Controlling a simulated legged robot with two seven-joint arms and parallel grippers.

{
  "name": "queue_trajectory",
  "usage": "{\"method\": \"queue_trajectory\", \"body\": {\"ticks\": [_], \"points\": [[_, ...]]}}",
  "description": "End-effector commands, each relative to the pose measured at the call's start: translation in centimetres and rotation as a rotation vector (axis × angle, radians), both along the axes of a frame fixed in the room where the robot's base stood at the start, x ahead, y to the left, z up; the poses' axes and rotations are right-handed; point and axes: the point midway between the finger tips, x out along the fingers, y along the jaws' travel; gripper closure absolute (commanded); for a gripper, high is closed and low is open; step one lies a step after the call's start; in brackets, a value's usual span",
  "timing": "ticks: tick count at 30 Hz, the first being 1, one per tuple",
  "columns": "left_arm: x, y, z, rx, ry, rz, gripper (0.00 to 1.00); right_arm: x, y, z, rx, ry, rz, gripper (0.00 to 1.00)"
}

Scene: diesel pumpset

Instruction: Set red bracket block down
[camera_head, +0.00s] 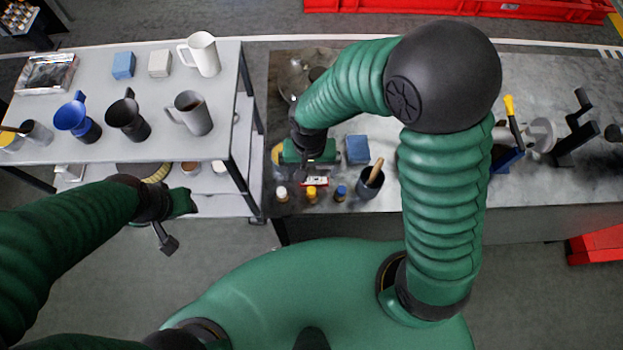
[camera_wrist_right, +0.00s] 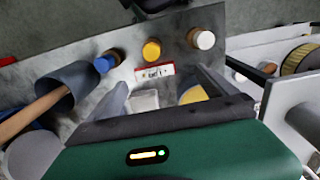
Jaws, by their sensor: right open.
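The red bracket block (camera_head: 314,181), red with a white label face, sits on the grey bench in the head view. It also shows in the right wrist view (camera_wrist_right: 154,72), just past the fingertips. My right gripper (camera_head: 311,165) is above the bench beside the block. In the right wrist view its two fingers (camera_wrist_right: 163,80) are spread apart, with a pale block (camera_wrist_right: 145,99) and a yellow object (camera_wrist_right: 193,94) visible below between them. Contact with the red block cannot be told. My left gripper (camera_head: 180,205) is near the white shelf table's front edge; its fingers are unclear.
White, yellow and blue capped bottles (camera_head: 311,194) stand in front of the block. A blue block (camera_head: 357,149) and a dark cup with a wooden handle (camera_head: 371,182) are to the right. The white table (camera_head: 210,150) at left holds mugs. The bench's front edge is close.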

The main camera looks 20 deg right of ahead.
Motion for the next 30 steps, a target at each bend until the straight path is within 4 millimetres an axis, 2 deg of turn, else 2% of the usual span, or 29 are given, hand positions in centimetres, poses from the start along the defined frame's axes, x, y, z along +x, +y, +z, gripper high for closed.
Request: {"method": "queue_trajectory", "body": {"ticks": [9,17,30], "points": [[0.0,0.0,0.0,0.0,0.0,-0.001,0.64,0.0,-0.4,-4.9,-0.001,0.003,0.0,0.04],[0.0,0.0,0.0,0.0,0.0,-0.001,0.64,0.1,-0.4,-5.2,0.0,-0.001,0.0,0.05],[0.0,0.0,0.0,0.0,0.0,-0.001,0.64,0.1,-0.4,-5.2,0.0,0.0,-0.001,0.63]]}}
